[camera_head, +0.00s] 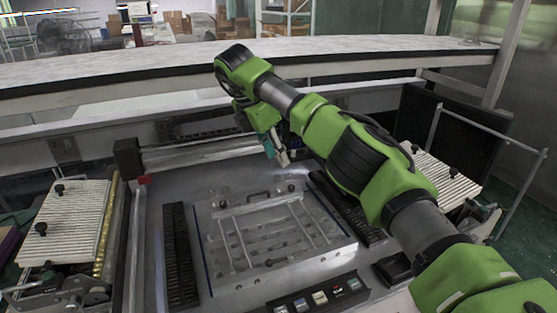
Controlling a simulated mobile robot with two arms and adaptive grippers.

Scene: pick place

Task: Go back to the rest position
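My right arm, green and black, reaches in from the lower right across the view. Its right gripper (283,158) points down above the back edge of the grey plate fixture. The fingertips are small and partly merged with the background, so whether they are open or shut is unclear. No held object can be made out. My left gripper is not in view.
A square metal plate (225,262) with bars and a handle lies in the middle of the bench. Black ribbed strips (179,255) flank it. A button panel (318,297) is in front. Slatted racks (66,225) stand left and right. A long white shelf (130,69) runs behind.

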